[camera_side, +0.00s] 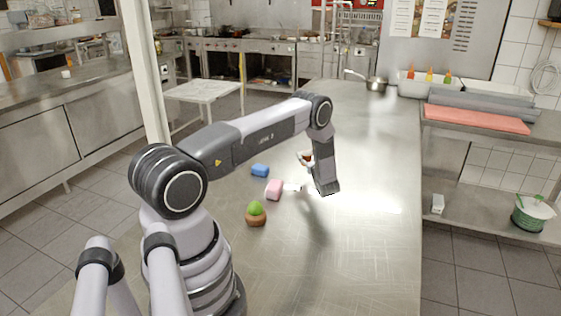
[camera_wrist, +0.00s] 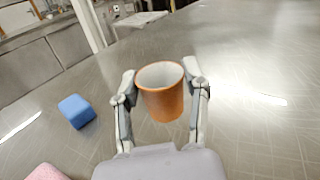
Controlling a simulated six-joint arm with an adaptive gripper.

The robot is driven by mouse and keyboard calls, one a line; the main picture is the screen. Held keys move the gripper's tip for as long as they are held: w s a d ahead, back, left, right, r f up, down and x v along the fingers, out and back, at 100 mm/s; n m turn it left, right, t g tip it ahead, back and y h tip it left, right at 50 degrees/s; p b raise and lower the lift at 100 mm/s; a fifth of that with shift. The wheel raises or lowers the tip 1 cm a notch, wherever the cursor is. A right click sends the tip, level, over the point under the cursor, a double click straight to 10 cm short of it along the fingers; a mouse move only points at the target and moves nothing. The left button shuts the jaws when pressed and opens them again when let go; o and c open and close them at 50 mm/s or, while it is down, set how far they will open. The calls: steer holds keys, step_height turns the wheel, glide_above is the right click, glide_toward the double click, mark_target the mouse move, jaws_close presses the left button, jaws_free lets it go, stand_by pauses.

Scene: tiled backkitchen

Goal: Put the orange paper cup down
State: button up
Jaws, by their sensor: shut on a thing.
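An orange paper cup (camera_wrist: 160,102) with a pale inside is between the two fingers of my gripper (camera_wrist: 161,88) in the wrist view. My gripper is shut on it, one finger at each side. The cup is upright or slightly tilted, with its open rim facing up. In the side view my gripper (camera_side: 306,159) is mostly hidden behind my wrist, and only a small part of the cup shows there. I cannot tell whether the cup's bottom touches the steel table (camera_side: 370,140).
A blue block (camera_side: 260,170), a pink block (camera_side: 274,190) and a brown pot with a green top (camera_side: 256,213) stand on the table left of my gripper. A saucepan (camera_side: 376,84) stands at the far end. The table's right side is clear.

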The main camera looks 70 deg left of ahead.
steer(key=shift+w+a+f, duration=0.3)
steer(key=shift+f, duration=0.2)
steer(key=shift+w+a+f, duration=0.1)
steer(key=shift+w+f, duration=0.05)
steer(key=shift+f, duration=0.8)
steer(key=shift+w+a+f, duration=0.1)
steer(key=shift+f, duration=0.8)
steer(key=shift+f, duration=0.15)
steer(key=o, duration=1.1)
steer(key=shift+o, duration=0.2)
